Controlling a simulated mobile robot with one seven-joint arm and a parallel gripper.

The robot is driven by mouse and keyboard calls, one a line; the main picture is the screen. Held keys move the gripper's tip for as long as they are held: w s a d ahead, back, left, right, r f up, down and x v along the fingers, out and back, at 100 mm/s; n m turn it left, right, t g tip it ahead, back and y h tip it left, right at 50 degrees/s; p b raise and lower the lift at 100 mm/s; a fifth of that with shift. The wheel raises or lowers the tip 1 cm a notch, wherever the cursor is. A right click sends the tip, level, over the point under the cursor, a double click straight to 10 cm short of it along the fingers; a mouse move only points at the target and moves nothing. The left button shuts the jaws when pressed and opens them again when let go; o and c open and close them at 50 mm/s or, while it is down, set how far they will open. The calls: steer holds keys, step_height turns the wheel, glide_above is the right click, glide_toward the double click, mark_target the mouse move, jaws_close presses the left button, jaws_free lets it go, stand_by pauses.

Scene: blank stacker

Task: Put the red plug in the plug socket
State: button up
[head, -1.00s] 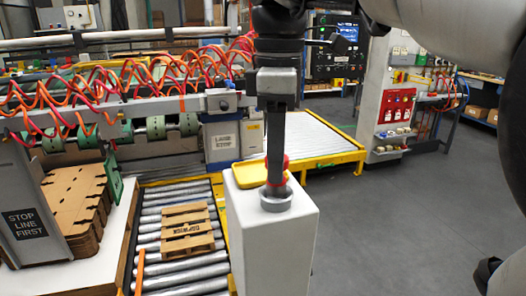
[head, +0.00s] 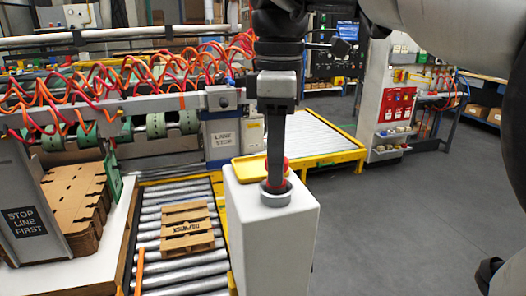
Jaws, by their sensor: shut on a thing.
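The red plug (head: 284,166) is mostly hidden behind my gripper's fingers. My gripper (head: 275,184) points straight down and is shut on the red plug. The plug socket (head: 275,198) is a grey ring on top of a white pedestal (head: 270,245). The fingertips and the lower part of the plug are at the ring's opening. I cannot tell how deep the plug sits in it.
A roller conveyor (head: 150,215) with a small wooden pallet (head: 186,228) runs to the left. Stacked cardboard (head: 75,200) stands further left. Grey floor (head: 400,230) is open to the right.

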steer(key=shift+f, duration=0.3)
steer(key=o, duration=1.2)
steer(key=shift+c, duration=0.2)
steer(key=shift+r, duration=0.1)
step_height(320, 180, up, 17)
steer(key=p, duration=0.6)
steer(key=s+d+f+m+t+p, duration=0.2)
steer(key=s+d+f+m, duration=0.3)
steer(key=f+m, duration=0.3)
steer(key=s+d+f+m+t+p, duration=0.3)
steer(key=s+d+f+m+p, duration=0.1)
steer(key=f+m, duration=0.4)
step_height(320, 180, down, 2)
steer(key=shift+s+d+f+m+t, duration=0.1)
steer(key=shift+s+d+m+t, duration=0.25)
steer(key=shift+s+d, duration=0.4)
